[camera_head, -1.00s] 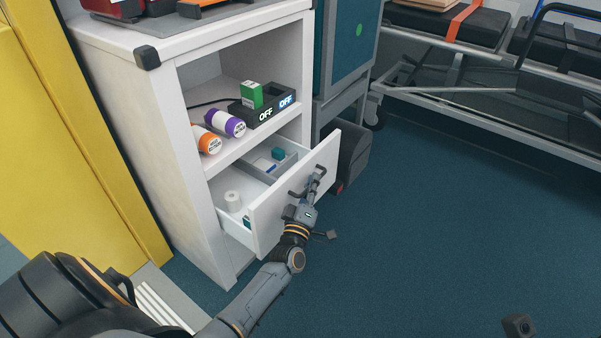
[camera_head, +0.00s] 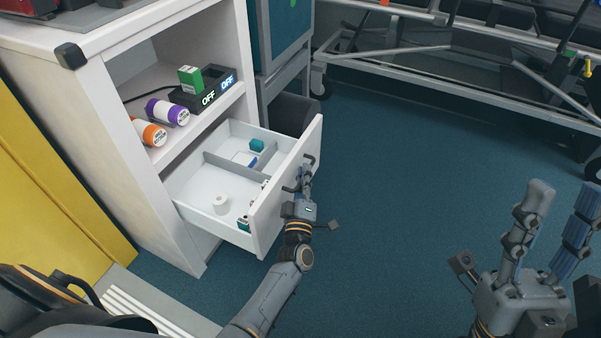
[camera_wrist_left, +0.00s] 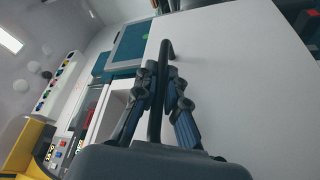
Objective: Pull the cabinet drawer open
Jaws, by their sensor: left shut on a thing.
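The white cabinet (camera_head: 150,215) stands at the left in the head view. Its drawer (camera_head: 188,193) is pulled well out, with its inside showing. My left gripper (camera_head: 305,180) is shut on the dark drawer handle (camera_head: 311,162) at the drawer's front. In the left wrist view the handle (camera_wrist_left: 157,95) runs between the two fingers, with the white drawer front (camera_wrist_left: 230,80) behind. My right gripper (camera_head: 550,225) is at the lower right in the head view, its fingers apart and empty, away from the cabinet.
Orange (camera_head: 150,132) and purple (camera_head: 168,112) bottles lie on the shelf above. A stretcher frame (camera_head: 450,75) stands at the back right. The blue floor (camera_head: 400,190) is clear.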

